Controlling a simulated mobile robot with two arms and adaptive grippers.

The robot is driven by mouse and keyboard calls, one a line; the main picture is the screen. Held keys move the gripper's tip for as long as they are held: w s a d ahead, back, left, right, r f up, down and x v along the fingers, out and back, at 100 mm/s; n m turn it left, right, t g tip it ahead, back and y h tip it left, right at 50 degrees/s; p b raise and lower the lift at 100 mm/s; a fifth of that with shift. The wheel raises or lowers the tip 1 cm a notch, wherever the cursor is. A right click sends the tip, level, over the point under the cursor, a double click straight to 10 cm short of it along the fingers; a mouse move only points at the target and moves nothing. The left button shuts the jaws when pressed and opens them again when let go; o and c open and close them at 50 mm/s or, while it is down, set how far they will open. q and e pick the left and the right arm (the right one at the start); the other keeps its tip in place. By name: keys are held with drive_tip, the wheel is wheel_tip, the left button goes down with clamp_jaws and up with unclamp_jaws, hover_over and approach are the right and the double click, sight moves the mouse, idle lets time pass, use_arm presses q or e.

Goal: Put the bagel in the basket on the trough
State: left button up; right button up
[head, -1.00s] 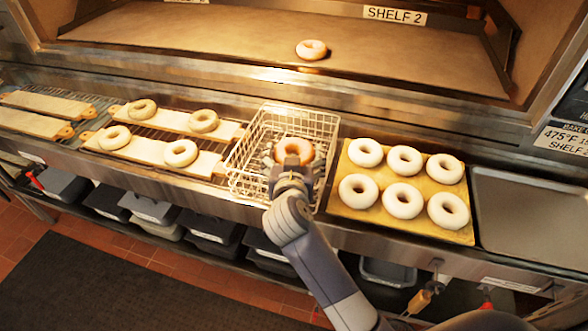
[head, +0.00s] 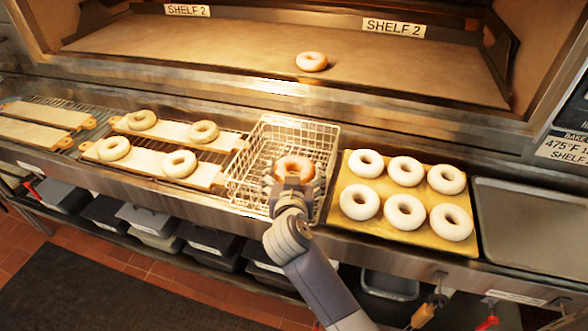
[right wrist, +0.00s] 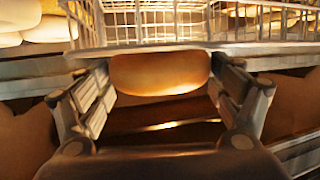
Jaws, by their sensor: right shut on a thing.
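A wire basket (head: 262,134) stands on the metal trough between bagel boards and a tray of white bagels. My right gripper (head: 293,180) is shut on a golden-brown bagel (head: 294,167), which appears over the front right part of the basket in the head view. In the right wrist view, the bagel (right wrist: 160,73) sits between the two fingers of my right gripper (right wrist: 165,85), and the basket's wire side (right wrist: 140,22) is beyond it. Its exact height over the basket is hard to tell. My left gripper is not in view.
A tray (head: 345,218) with several white bagels stands right of the basket, and an empty grey tray (head: 530,225) is further right. Boards with pale bagels (head: 180,163) lie to the left. Another bagel (head: 312,61) is on the oven shelf (head: 200,45) behind.

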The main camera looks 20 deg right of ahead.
drive_tip(key=o, duration=1)
drive_tip(key=shift+c, duration=0.2)
drive_tip(key=shift+r, duration=0.1)
drive_tip(key=shift+r+b, duration=0.25)
drive_tip(key=shift+b, duration=0.1)
drive_tip(key=v, duration=1.2)
drive_tip(key=shift+r+b, duration=0.35)
drive_tip(key=shift+b, duration=0.1)
